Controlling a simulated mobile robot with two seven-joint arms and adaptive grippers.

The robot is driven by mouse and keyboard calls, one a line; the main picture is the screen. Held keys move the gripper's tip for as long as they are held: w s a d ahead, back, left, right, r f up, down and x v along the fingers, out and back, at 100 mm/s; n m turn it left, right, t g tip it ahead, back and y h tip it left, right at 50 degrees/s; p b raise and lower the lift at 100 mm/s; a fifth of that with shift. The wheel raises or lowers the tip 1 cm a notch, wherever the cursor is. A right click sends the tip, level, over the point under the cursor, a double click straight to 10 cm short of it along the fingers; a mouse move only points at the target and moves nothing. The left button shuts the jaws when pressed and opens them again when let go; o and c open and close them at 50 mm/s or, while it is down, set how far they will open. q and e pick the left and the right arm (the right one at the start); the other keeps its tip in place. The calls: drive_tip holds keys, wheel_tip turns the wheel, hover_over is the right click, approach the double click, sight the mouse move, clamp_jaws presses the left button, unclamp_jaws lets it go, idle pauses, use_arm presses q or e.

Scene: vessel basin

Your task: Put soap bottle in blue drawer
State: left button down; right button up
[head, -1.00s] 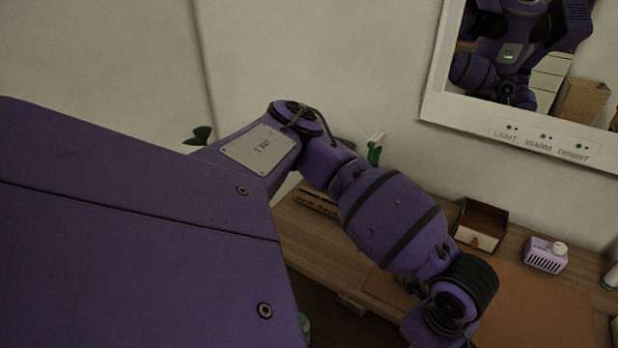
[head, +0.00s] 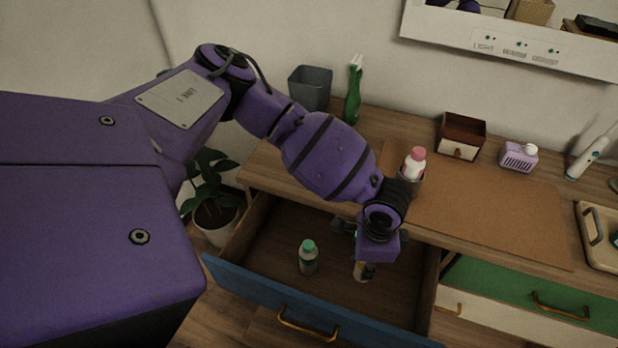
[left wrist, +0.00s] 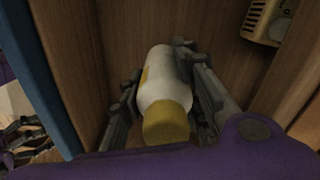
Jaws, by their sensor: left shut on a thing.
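The blue drawer (head: 300,306) is pulled open under the wooden counter. My left gripper (head: 366,262) points down inside the right part of the drawer. It is shut on a white bottle with a yellow cap (left wrist: 166,92), likely the soap bottle. In the left wrist view the gripper's fingers (left wrist: 163,105) stand on both sides of this bottle. In the head view only a little of the held bottle shows below the gripper; whether it touches the drawer floor I cannot tell.
A green-capped bottle (head: 308,258) stands in the drawer, left of my gripper. A yellow slotted object (left wrist: 268,20) shows in the wrist view. A pink-capped bottle (head: 413,163), a small brown box (head: 462,137) and a purple slotted box (head: 518,157) are on the counter. A green drawer (head: 530,290) is right.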

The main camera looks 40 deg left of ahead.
sight(359, 277)
use_arm(q)
drive_tip(key=shift+s+a+f, duration=0.1)
drive_tip(key=shift+s+f, duration=0.05)
drive_tip(key=shift+f, duration=0.4)
drive_tip(key=shift+s+f, duration=0.1)
drive_tip(key=shift+f, duration=0.45)
drive_tip(key=shift+s+a+f, duration=0.1)
drive_tip(key=shift+s+f, duration=0.1)
drive_tip(key=shift+f, duration=0.45)
wheel_tip(359, 277, down, 3)
drive_tip(key=shift+f+b, duration=0.15)
drive_tip(key=shift+b, duration=0.15)
drive_tip(key=shift+f, duration=0.1)
